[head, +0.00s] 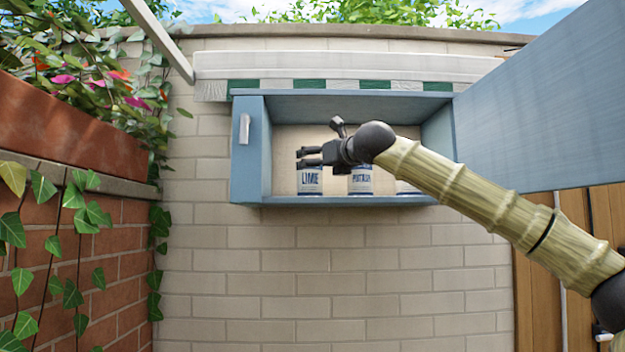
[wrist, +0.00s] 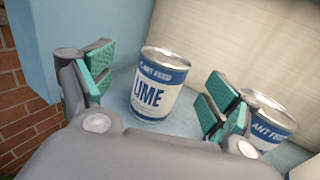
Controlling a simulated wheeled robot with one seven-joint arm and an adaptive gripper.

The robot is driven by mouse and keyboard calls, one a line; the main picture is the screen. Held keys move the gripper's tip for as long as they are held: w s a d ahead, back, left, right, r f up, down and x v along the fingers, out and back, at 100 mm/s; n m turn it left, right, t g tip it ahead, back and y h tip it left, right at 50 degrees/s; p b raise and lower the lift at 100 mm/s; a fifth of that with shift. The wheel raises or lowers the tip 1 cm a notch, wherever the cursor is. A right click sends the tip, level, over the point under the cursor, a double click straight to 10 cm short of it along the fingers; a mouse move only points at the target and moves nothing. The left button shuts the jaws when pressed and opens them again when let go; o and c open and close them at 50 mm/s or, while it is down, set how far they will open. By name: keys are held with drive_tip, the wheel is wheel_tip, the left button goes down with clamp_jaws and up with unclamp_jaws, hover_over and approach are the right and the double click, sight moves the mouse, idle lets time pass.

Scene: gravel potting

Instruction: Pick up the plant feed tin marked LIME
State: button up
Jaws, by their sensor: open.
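The plant feed tin marked LIME (head: 311,181) stands upright on the floor of the open blue cupboard, at the left of a row of tins. My gripper (head: 309,157) is in front of the cupboard and hides the top of this tin. In the wrist view the LIME tin (wrist: 157,88) is white with blue bands and a bare metal lid. It lies ahead of my gripper (wrist: 155,88), between the lines of its two spread fingers with their teal pads. The gripper is open and holds nothing. I cannot tell how deep the fingers reach beside the tin.
A second tin (head: 360,181) stands to the right, close to the right finger in the wrist view (wrist: 268,118). A third tin (head: 407,187) is partly hidden by my arm. The cupboard's left wall (head: 247,160) is near the left finger. Its door (head: 545,105) stands open at right.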

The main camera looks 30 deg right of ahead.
drive_tip(key=shift+w+a+r+p, duration=0.15)
drive_tip(key=shift+w+r+p, duration=0.15)
drive_tip(key=shift+w+p, duration=0.4)
drive_tip(key=w+d+p, duration=0.2)
drive_tip(key=shift+w+d+f, duration=0.15)
drive_tip(key=shift+w+f, duration=0.15)
drive_tip(key=shift+w, duration=0.05)
drive_tip(key=shift+w+d+f, duration=0.15)
drive_tip(key=shift+w+d, duration=0.05)
drive_tip(key=shift+w, duration=0.2)
drive_tip(key=shift+a, duration=0.2)
drive_tip(key=shift+a+r, duration=0.2)
drive_tip(key=shift+a, duration=0.4)
drive_tip(key=c, duration=1.4)
drive_tip(key=shift+s+a, duration=0.1)
drive_tip(key=shift+a, duration=0.05)
